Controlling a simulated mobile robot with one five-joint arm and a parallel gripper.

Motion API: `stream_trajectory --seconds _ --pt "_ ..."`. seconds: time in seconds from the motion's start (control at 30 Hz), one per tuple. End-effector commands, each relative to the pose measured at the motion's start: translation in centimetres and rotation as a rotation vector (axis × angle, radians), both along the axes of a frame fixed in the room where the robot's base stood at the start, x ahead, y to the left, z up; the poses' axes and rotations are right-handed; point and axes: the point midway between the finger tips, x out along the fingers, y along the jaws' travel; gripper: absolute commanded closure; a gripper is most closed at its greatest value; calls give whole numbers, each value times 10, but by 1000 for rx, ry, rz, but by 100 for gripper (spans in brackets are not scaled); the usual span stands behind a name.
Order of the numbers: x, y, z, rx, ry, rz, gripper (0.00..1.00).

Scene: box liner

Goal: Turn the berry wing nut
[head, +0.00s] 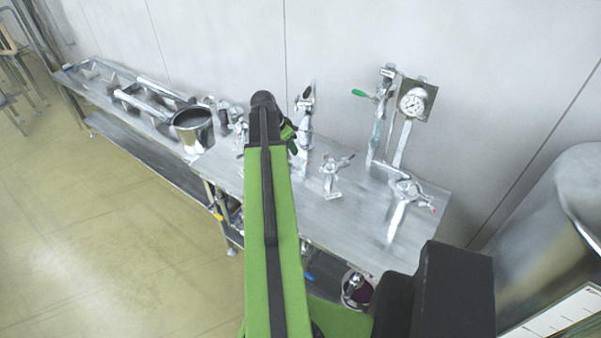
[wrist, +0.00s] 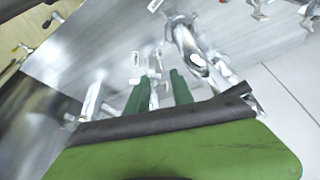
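I cannot pick out a berry-coloured wing nut for certain in either view. A silver fitting (head: 331,172) with a small red-tipped handle stands on the metal bench, right of my arm. A second silver fitting (head: 405,195) with a reddish tip is at the bench's right end. In the head view my green arm hides most of my gripper; a bit of it shows beside the arm's far end. In the wrist view the two green fingers of my gripper (wrist: 160,92) are apart, with a blurred silver fitting (wrist: 155,68) beyond the gap. I see nothing held.
The metal bench (head: 330,225) runs along a pale wall. A tall silver fitting (head: 304,125) stands close right of my gripper. A gauge (head: 413,103) and a green-handled valve (head: 360,94) stand behind. A metal pot (head: 193,130) is to the left. A large steel vessel (head: 560,220) is at right.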

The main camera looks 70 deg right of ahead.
Motion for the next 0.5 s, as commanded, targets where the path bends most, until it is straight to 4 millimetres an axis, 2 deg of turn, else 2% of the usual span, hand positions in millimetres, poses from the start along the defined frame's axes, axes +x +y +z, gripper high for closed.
stream_trajectory --seconds 0.03,0.4,0.5 --pt "-3 -6 -23 0 0 -3 72" --pt "-23 -35 -100 1 -1 -9 72" --pt "-27 -40 -113 1 0 -8 72"
